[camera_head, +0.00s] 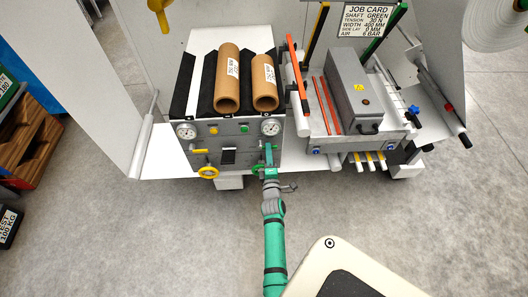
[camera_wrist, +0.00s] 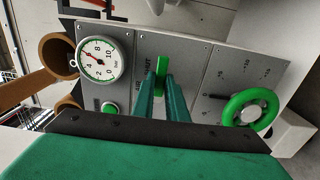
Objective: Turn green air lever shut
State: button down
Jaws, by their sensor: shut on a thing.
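The green air lever (camera_wrist: 161,64) shows in the wrist view on a grey panel, next to lettering that appears to read AIR and SHUT. My gripper (camera_wrist: 161,82) has its two teal fingers closed on the lever, one on each side. In the head view my gripper (camera_head: 269,172) reaches up to the panel's right part, and the lever is mostly hidden behind it there. Whether the lever points at the SHUT mark is not clear.
A green handwheel (camera_wrist: 250,108) stands right of the lever in the wrist view. A round gauge (camera_wrist: 98,58) and a green button (camera_wrist: 109,108) are to its left. In the head view, a yellow handwheel (camera_head: 208,172) is at the panel's left, with cardboard tubes (camera_head: 227,78) above.

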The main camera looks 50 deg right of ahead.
jog(key=c, duration=1.8)
grip_release()
jog(key=shift+o, duration=0.2)
jog(key=v, duration=1)
jog(key=shift+s+a, duration=0.25)
jog(key=shift+a, duration=0.05)
